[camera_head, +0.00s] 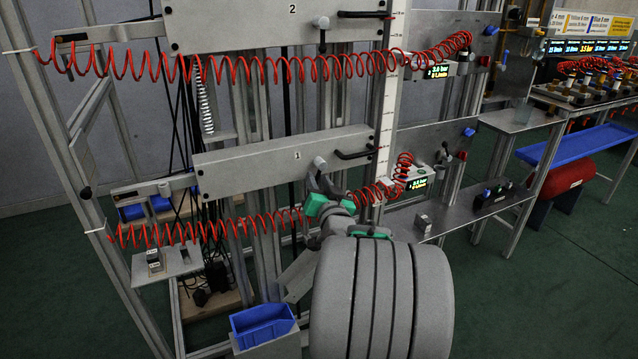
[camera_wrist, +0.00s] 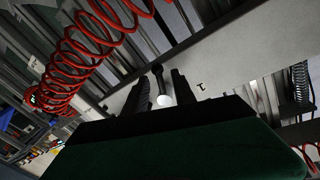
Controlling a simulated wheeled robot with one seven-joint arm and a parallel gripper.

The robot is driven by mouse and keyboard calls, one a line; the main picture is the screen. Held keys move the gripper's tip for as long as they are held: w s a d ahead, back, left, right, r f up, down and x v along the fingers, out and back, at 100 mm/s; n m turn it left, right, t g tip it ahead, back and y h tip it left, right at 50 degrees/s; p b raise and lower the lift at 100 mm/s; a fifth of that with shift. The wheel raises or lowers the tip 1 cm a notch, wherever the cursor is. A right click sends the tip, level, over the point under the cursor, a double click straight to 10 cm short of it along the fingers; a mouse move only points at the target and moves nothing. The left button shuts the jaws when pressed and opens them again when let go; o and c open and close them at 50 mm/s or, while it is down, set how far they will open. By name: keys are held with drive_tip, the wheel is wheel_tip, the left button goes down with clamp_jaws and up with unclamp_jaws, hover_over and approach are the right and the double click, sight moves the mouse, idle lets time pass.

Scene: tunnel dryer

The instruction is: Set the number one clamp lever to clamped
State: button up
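The number one clamp lever (camera_head: 319,163) is on the grey panel marked 1 (camera_head: 245,165), near its right end, left of the black handle. My gripper (camera_head: 321,183) is right at this lever and hides its lower part in the head view. In the wrist view, the lever's dark rod and pale round knob (camera_wrist: 165,100) show between the two dark fingers of my gripper (camera_wrist: 161,88). The fingers are apart, with a small gap visible beside the knob. I cannot tell whether either finger touches it. The mark 1 shows just right of the fingers.
A similar lever (camera_head: 322,35) hangs down on the upper panel marked 2 (camera_head: 215,25). Red coiled hoses (camera_head: 210,232) stretch in front of the frame, close to my gripper. A black handle (camera_head: 355,154) is just right of the lever. A blue bin (camera_head: 262,325) is below.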

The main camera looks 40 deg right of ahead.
clamp_jaws()
drive_tip(key=shift+f, duration=0.1)
idle(0.5)
